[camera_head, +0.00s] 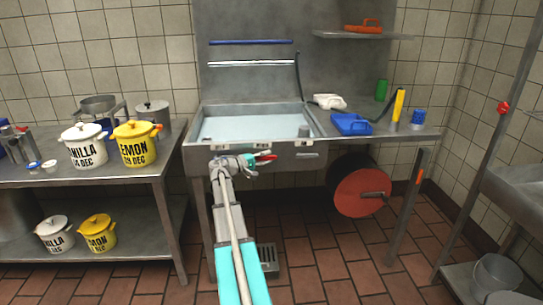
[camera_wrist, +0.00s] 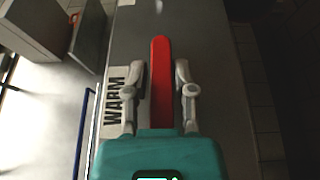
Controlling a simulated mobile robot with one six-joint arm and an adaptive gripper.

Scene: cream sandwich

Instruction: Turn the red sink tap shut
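The red tap lever (camera_wrist: 161,62) is a long red bar in the wrist view, pointing away from my gripper. It also shows small in the head view (camera_head: 266,156), at the front face of the steel sink (camera_head: 196,126). My gripper (camera_wrist: 160,72) has one finger on each side of the lever. The fingers stand apart with a gap on both sides, so it is open around the lever. A white label reading "WARM" (camera_wrist: 116,98) lies left of the lever. My gripper's palm hides the lever's near end.
The sink basin (camera_head: 250,127) holds pale water. A blue tray (camera_head: 351,124) and blue cup (camera_head: 418,117) stand on the right worktop. A red round disc (camera_head: 361,194) is below it. Yellow and white pots stand on the left table (camera_head: 110,178). The floor around the drain (camera_head: 267,256) is open.

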